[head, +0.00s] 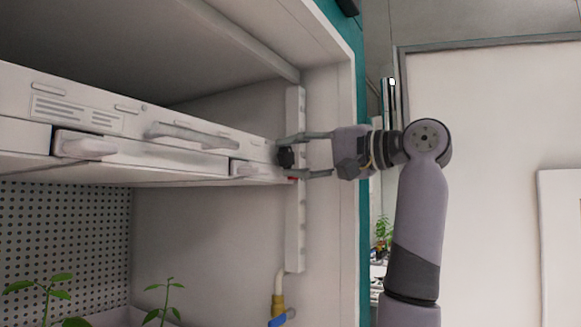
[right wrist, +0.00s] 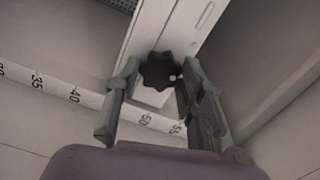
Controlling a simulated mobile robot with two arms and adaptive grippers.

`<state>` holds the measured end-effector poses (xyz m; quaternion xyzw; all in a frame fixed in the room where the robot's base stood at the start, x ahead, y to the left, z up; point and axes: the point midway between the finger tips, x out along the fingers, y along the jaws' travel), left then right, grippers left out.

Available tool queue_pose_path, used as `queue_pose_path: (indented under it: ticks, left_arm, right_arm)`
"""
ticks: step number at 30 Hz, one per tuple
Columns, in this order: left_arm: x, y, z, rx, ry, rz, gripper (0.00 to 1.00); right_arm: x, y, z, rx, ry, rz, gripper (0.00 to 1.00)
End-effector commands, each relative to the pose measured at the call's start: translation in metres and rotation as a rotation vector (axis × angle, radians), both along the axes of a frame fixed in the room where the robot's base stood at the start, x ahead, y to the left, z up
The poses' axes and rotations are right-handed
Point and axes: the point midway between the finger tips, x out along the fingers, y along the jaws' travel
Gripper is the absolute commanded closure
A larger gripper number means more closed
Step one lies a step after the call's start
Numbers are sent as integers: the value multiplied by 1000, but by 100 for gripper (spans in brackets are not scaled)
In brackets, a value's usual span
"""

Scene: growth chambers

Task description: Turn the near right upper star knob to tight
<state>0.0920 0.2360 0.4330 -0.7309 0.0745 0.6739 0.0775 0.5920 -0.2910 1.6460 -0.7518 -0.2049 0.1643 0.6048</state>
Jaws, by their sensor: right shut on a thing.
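The black star knob (head: 286,157) sits at the right end of the white shelf unit (head: 205,137), beside the slotted upright rail (head: 295,225). In the right wrist view the knob (right wrist: 160,71) has a lobed rim and a small pale mark at its lower right. My right gripper (head: 303,157) reaches in from the right, with one finger above the knob and one below. A small red mark (head: 292,180) shows just below the knob. My left gripper is not in view.
Handles (head: 187,134) line the shelf unit's front. The chamber's teal-edged frame (head: 357,200) stands close to my right arm. Seedlings (head: 50,295) and a yellow-and-blue hose fitting (head: 279,308) are below. A numbered scale strip (right wrist: 75,95) shows in the right wrist view.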

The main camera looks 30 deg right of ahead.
Motion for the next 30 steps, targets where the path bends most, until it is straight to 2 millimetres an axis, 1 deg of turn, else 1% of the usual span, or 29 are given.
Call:
queue_pose_path:
  ticks: [1, 6, 12, 29, 30]
  left_arm:
    - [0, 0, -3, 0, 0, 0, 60]
    - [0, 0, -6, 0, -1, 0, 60]
    - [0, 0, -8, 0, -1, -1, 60]
    - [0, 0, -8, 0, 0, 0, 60]
    - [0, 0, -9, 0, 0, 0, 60]
  right_arm:
    - [1, 0, -3, 28, 20, -2, 92]
    - [1, 0, -3, 111, 71, -1, 92]
    - [1, -1, -3, 171, 107, -2, 92]
    - [2, -1, -4, 199, 126, -3, 92]
    - [2, -1, -4, 198, 125, -3, 63]
